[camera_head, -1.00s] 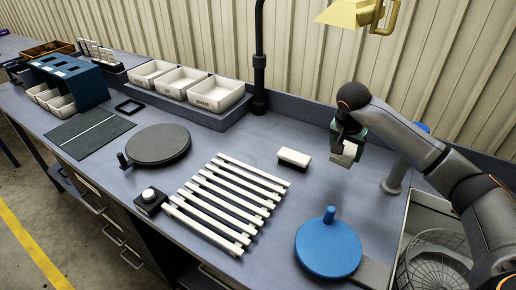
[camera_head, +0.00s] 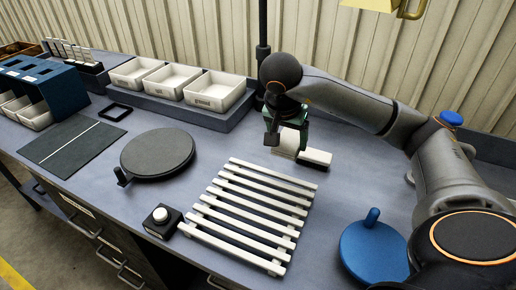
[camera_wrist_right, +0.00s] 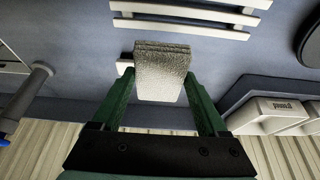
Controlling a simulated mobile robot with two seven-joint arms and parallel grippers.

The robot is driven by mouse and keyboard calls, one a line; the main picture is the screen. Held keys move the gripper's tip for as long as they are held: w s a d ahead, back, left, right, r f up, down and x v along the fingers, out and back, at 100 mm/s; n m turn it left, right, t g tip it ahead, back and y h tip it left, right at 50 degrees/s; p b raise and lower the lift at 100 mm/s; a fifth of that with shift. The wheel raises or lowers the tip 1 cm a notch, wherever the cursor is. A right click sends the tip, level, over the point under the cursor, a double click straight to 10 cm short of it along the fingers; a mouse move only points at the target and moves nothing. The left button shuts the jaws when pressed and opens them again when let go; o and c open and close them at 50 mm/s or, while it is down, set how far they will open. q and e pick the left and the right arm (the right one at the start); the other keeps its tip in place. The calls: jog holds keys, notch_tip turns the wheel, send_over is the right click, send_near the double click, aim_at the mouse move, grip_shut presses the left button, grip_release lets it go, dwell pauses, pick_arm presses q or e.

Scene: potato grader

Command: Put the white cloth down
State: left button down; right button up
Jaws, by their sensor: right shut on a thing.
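The folded white cloth (camera_head: 287,148) is in my right gripper (camera_head: 287,128), just left of a white block with a dark underside (camera_head: 316,157) on the bench. In the right wrist view the cloth (camera_wrist_right: 162,70) looks like a thick, speckled pad between the two green fingers (camera_wrist_right: 160,90). The block's end (camera_wrist_right: 123,67) shows behind the left finger there. I cannot tell whether the cloth touches the bench or the block. My left gripper is not in view.
A white slatted rack (camera_head: 253,214) lies in front of the gripper. A dark round plate (camera_head: 158,151) is left, a blue round plate (camera_head: 371,254) right. White bins (camera_head: 214,91) stand behind on a raised ledge. Bare bench (camera_head: 225,140) lies between bins and rack.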

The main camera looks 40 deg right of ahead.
aim_at(282, 133)
jog(key=shift+w+a, duration=0.1)
jog(key=w, duration=0.1)
jog(key=w+d+f, duration=0.1)
jog(key=w+f+b, duration=0.1)
jog(key=shift+w+d, duration=0.25)
jog(key=shift+d, duration=0.15)
jog(key=w+d+f, duration=0.1)
jog(key=w+f, duration=0.1)
jog(key=w+d+f+p, duration=0.1)
jog(key=w+d+f, duration=0.1)
jog(key=w, duration=0.1)
jog(key=w+d+f, duration=0.1)
jog(key=w+f, duration=0.1)
jog(key=w, duration=0.1)
jog(key=shift+d+f, duration=0.15)
jog(key=shift+f, duration=0.25)
jog(key=shift+w+d+f, duration=0.15)
jog(key=shift+w+f, duration=0.05)
jog(key=shift+f, duration=0.2)
notch_tip(282, 133, down, 3)
jog(key=shift+w+f+p, duration=0.1)
jog(key=shift+p, duration=0.45)
jog(key=shift+f, duration=0.1)
